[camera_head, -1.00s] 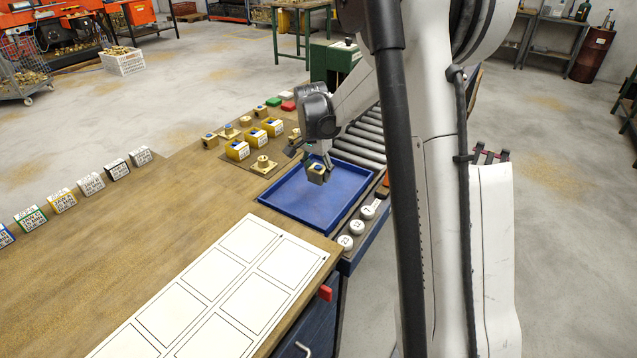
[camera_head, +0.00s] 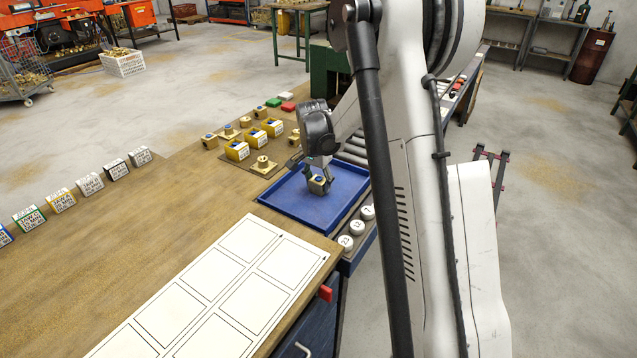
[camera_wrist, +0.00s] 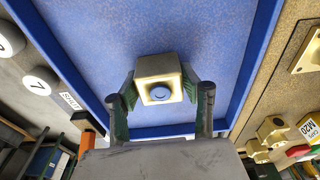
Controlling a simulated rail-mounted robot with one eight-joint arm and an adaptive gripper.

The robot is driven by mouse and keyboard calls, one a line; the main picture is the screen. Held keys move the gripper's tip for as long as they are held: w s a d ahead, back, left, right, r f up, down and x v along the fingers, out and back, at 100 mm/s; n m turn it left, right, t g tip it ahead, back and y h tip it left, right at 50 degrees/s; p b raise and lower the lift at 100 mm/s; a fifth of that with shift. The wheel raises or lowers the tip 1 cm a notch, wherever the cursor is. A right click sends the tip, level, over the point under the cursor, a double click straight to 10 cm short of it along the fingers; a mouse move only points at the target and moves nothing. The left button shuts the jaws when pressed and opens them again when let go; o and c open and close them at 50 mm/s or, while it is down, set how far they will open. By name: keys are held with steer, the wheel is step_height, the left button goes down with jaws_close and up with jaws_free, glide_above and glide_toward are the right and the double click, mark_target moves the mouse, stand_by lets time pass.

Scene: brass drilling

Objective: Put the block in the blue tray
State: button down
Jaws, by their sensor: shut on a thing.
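The block (camera_head: 319,185) is a small brass-coloured cube with a blue round spot on its top face. It also shows in the wrist view (camera_wrist: 160,68). My gripper (camera_head: 320,178) is shut on it, with a green-padded finger on each side in the wrist view (camera_wrist: 160,95). The block is over the inside of the blue tray (camera_head: 290,212), toward its far part. I cannot tell whether the block touches the tray floor. The tray holds nothing else that I can see.
White numbered round pieces (camera_head: 345,241) line the tray's right side. Yellow labelled blocks (camera_head: 237,151) and a brass flanged piece (camera_head: 262,166) sit to its left. A white sheet with printed frames (camera_head: 220,300) lies in front. A roller conveyor (camera_head: 352,150) runs behind.

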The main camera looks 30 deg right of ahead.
mark_target(316, 182)
steer(key=c, duration=1)
jaws_free()
steer(key=shift+c, duration=0.2)
step_height(316, 182, up, 12)
steer(key=a+p, duration=0.1)
steer(key=s+a+r+n+t, duration=0.1)
steer(key=s+a+r+n, duration=0.2)
steer(key=s+a+r, duration=0.35)
steer(key=s+a+r+n+t, duration=0.1)
steer(key=s+a+n, duration=0.3)
steer(key=s, duration=0.8)
steer(key=s+a+r+n+t+y, duration=0.1)
steer(key=s+a+n+t, duration=0.3)
steer(key=s+a, duration=0.4)
steer(key=shift+s+n+t, duration=0.3)
steer(key=shift+s+n, duration=0.4)
steer(key=shift+s, duration=1.7)
